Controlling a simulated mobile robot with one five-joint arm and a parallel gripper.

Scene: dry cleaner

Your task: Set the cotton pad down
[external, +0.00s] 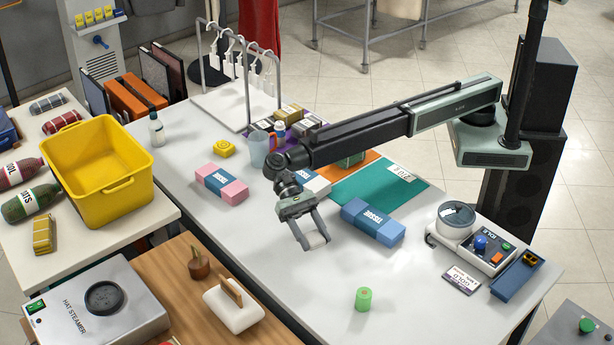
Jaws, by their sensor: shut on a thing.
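My gripper (314,243) hangs from the arm over the white table, pointing down. It is shut on the cotton pad (313,239), a small white piece between its two fingers. The pad is at or a little above the table top; I cannot tell whether it touches. The fingers hide part of its sides.
A blue tissue pack (373,222) lies right of my gripper, and a pink one (221,184) lies to the left. A green mat (378,190) is behind. A green spool (363,299) stands in front. The white table (275,270) is bare around the gripper's front and left.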

